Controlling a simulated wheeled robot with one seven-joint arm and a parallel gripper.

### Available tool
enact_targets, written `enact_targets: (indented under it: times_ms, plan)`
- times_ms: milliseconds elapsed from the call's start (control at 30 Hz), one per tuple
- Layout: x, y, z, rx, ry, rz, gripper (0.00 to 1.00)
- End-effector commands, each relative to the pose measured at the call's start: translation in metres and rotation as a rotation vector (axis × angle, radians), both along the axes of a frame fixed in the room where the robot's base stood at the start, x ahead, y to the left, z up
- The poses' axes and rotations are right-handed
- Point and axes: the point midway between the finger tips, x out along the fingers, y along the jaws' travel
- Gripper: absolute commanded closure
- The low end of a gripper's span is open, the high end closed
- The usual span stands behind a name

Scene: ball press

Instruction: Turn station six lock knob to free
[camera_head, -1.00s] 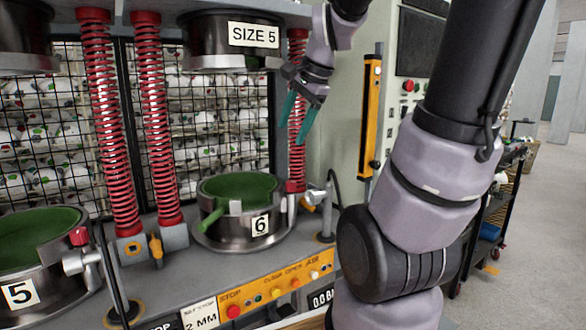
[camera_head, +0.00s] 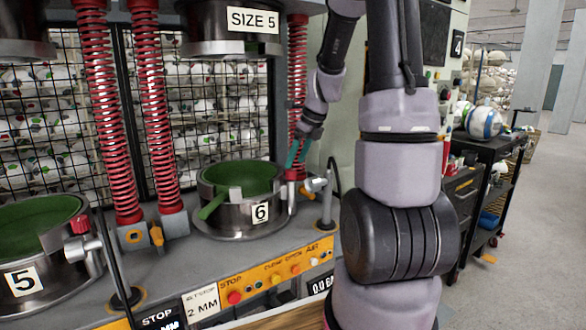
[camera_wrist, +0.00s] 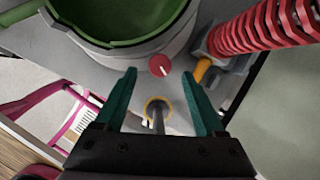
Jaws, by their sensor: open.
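Station six (camera_head: 262,213) is a round steel mould with a green inside and a "6" label. Its lock knob (camera_wrist: 159,66) shows in the wrist view as a small red disc with a white mark, beside the mould's rim. My gripper (camera_head: 297,160) is open and points down above the right side of station six. In the wrist view, my gripper's teal fingers (camera_wrist: 159,74) stand on either side of the knob in the picture, with nothing held. Whether they are level with the knob cannot be told.
A dark post with a yellow ring (camera_wrist: 157,106) stands close to the knob. A red spring (camera_wrist: 262,27) and an orange handle (camera_wrist: 203,68) are to its right. Station five (camera_head: 24,280) is at the left. A button panel (camera_head: 280,275) runs along the front.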

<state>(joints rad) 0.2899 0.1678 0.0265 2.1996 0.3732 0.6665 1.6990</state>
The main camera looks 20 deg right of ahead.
Motion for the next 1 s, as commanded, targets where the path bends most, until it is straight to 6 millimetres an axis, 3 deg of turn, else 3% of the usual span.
enact_targets:
  times_ms: [200,600,667,800,1000]
  plan:
    - [0.009,0.006,-0.028,0.0,0.001,0.002,0.29]
    - [0.012,0.008,-0.036,-0.001,-0.001,0.001,0.29]
    - [0.012,0.008,-0.035,-0.001,-0.001,0.001,0.48]
    - [0.012,0.008,-0.035,-0.001,-0.001,0.001,1.0]
    - [0.012,0.008,-0.035,-0.001,-0.001,0.009,1.0]
